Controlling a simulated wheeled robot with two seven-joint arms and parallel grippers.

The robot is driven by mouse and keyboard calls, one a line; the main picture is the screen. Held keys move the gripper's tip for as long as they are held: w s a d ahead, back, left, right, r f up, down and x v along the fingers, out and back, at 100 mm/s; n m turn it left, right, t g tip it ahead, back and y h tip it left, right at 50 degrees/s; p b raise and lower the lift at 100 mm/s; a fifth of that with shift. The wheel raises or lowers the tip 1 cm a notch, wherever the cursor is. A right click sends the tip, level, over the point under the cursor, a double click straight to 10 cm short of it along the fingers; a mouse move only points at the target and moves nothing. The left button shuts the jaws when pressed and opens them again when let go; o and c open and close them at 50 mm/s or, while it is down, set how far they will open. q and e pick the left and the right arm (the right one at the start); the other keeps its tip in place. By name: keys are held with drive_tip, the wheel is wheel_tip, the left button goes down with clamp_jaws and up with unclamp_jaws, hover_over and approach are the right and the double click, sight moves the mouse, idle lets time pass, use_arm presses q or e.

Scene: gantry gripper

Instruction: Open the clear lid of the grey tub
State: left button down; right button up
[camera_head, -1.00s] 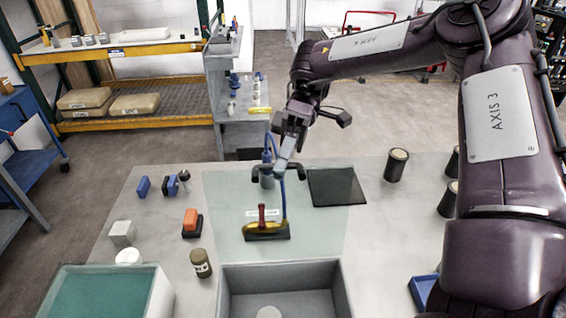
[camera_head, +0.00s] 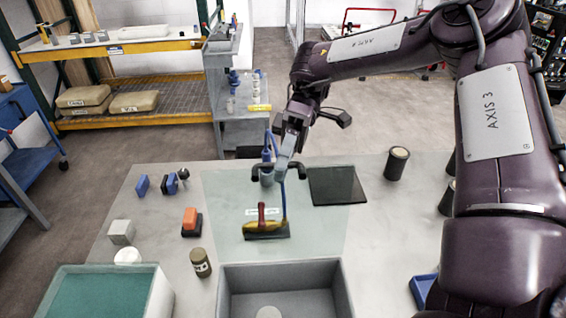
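The grey tub (camera_head: 348,290) stands at the near middle of the table, cut off by the bottom edge. Its top looks open, and a pale round thing (camera_head: 268,313) shows inside. A clear greenish sheet (camera_head: 225,205) about as wide as the tub extends behind it; I cannot tell whether this is the lid swung back or a mat. My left gripper is out of view.
A yellow tool with a red handle (camera_head: 266,229) shows on the sheet, behind the tub. A dark plate (camera_head: 337,186) lies right of the sheet. A brown jar (camera_head: 201,263) and a teal-topped bin (camera_head: 163,294) stand left. Dark canisters (camera_head: 396,165) stand right.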

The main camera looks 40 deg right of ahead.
drive_tip(key=p+v, duration=0.4)
drive_tip(key=v, duration=0.4)
drive_tip(key=shift+p, duration=0.4)
drive_tip(key=shift+a, duration=0.1)
idle(0.4)
